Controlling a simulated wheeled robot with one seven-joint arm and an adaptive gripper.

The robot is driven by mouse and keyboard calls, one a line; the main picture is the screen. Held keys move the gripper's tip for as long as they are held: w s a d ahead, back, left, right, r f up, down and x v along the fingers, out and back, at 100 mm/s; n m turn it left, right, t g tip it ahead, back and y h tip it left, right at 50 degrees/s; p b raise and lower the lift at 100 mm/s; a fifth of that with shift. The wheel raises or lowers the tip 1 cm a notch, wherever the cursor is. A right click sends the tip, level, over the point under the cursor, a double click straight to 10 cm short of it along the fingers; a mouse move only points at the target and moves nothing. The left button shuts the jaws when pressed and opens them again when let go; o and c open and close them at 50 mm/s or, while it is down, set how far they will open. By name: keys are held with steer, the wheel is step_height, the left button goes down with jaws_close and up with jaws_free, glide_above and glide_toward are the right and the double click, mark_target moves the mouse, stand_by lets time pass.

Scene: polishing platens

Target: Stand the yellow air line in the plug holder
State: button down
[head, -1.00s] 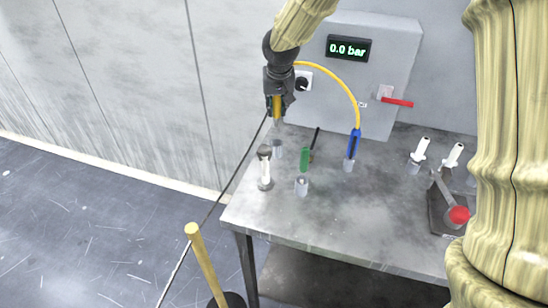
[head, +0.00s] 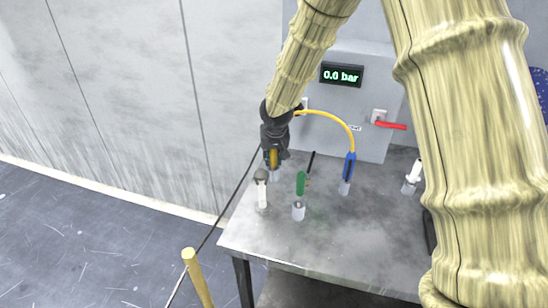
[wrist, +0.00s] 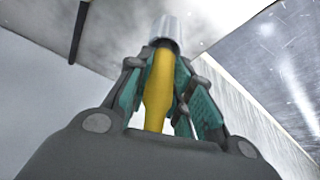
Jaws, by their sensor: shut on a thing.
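My gripper (head: 272,158) is shut on the yellow air line's plug body (wrist: 158,88), which sits between the teal finger pads in the wrist view. The plug points down from the gripper in the head view. A yellow hose (head: 330,117) arcs from behind my wrist to a blue-handled tool (head: 349,167).
Close by on the table (head: 320,240) stand a white piece with a dark top (head: 262,190), a green-handled tool (head: 300,184) and a thin black rod (head: 311,162). A panel with a 0.0 bar display (head: 341,75) and red lever (head: 391,125) rises behind. The table front is clear.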

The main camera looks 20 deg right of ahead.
steer(key=shift+x, duration=0.85)
steer(key=shift+s+r, duration=0.2)
steer(key=shift+s, duration=0.15)
steer(key=c, duration=1.7)
jaws_free()
steer(key=shift+w+f, duration=0.1)
steer(key=shift+f, duration=0.15)
steer(key=o, duration=0.4)
steer(key=shift+o, duration=0.2)
steer(key=shift+r, duration=0.25)
steer(key=b+v, duration=0.1)
steer(key=v, duration=1.1)
steer(key=shift+b, duration=0.3)
